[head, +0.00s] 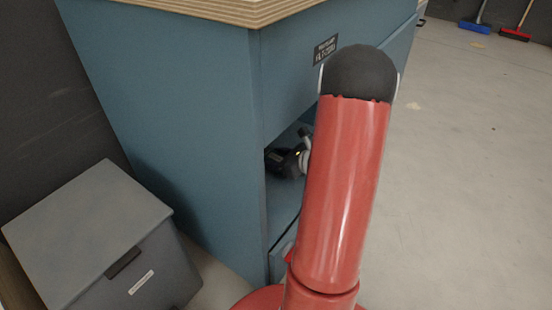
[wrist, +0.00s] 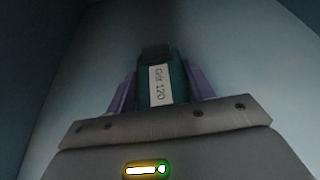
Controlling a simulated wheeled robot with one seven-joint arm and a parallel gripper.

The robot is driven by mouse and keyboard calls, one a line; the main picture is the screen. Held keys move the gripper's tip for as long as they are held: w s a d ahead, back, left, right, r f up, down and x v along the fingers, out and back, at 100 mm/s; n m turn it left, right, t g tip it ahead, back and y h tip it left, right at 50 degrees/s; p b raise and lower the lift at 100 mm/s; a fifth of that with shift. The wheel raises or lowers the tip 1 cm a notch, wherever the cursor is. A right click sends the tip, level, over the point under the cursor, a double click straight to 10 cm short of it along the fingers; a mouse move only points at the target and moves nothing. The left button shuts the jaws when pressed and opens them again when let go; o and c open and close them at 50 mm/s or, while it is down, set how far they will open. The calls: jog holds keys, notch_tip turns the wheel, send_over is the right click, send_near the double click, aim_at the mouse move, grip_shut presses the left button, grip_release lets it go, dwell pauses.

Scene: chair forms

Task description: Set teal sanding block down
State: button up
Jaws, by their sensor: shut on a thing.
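The teal sanding block (wrist: 178,82) has a white label reading "Grit 120" and a dark end. In the wrist view it sits between the two purple fingers of my gripper (wrist: 161,88), which is shut on it. Pale blue-grey surfaces surround it. I cannot tell whether the block touches the surface beyond it. In the head view my red arm reaches to the open bay of a blue cabinet (head: 190,120), and dark parts of my wrist show in the opening. The block and the fingertips are hidden in the head view.
A wooden top (head: 225,8) overhangs the cabinet, and side walls bound the bay. A grey lidded bin (head: 90,235) stands left of the cabinet. A blue broom (head: 475,24) and a red broom (head: 516,34) stand far back right.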

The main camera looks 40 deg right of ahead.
jog(key=shift+f, duration=0.1)
jog(key=shift+f, duration=0.15)
jog(key=o, duration=1.1)
jog(key=shift+r, duration=0.25)
jog(key=shift+s+d+r, duration=0.15)
jog(key=shift+s+r, duration=0.05)
jog(key=shift+s, duration=0.1)
jog(key=p+v, duration=0.2)
jog(key=v, duration=0.9)
jog(key=shift+s, duration=0.15)
